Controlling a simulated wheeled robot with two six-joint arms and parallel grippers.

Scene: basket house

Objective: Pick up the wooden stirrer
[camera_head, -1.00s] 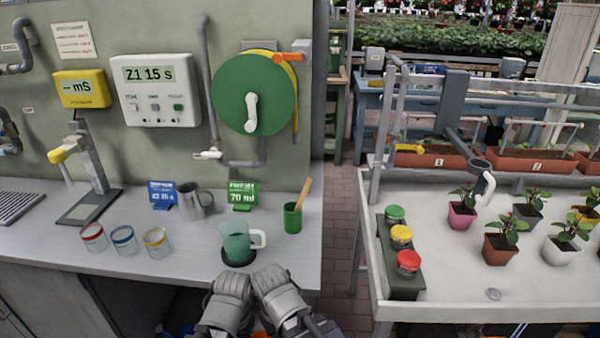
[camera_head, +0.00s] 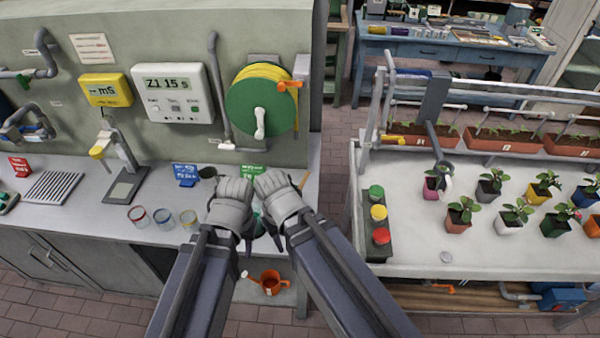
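The wooden stirrer (camera_head: 304,180) shows only as a short tan tip just right of my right gripper, near the right end of the grey counter. The green cup it stood in is hidden behind my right gripper. My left gripper (camera_head: 233,192) and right gripper (camera_head: 272,190) are side by side over the counter, both left of the stirrer and seen from behind. Their fingertips are not clear, so I cannot tell whether either is open or shut. A bit of the green jug (camera_head: 258,224) shows between them.
Several small glass jars (camera_head: 163,217) stand on the counter left of my grippers. A green hose reel (camera_head: 258,108) hangs on the wall behind. An orange watering can (camera_head: 270,282) is below the counter. A potting table (camera_head: 420,240) with plants stands right, across a gap.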

